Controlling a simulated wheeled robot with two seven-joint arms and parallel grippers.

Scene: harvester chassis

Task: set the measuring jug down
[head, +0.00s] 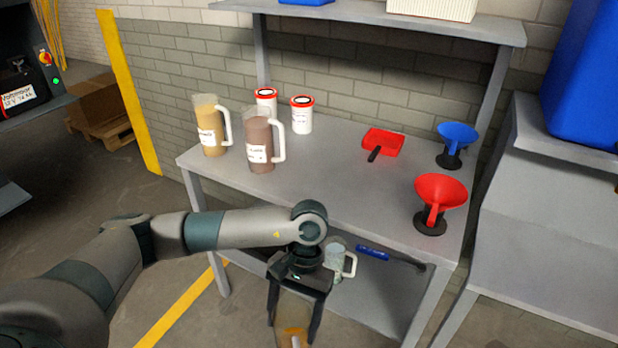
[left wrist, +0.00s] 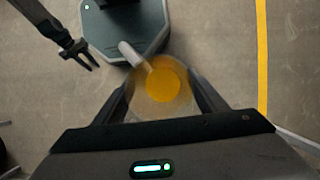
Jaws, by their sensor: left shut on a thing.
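My left gripper (head: 297,312) is shut on a clear measuring jug (head: 291,332) in front of the workbench (head: 330,185), below its top. In the left wrist view the jug (left wrist: 162,88) is seen from above between the fingers, with orange-yellow contents at the bottom and its handle toward the upper left. Its lower end is cut off in the head view. My right gripper (left wrist: 82,55) shows only in the left wrist view, at the upper left; its fingers look apart and empty.
A tan-filled jug (head: 210,128) and a brown-filled jug (head: 260,142) stand on the workbench's left. Two white tubs, a red dustpan (head: 382,143), a blue funnel (head: 457,140) and a red funnel (head: 440,195) are there too. The lower shelf holds another jug (head: 338,262). The top's front middle is clear.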

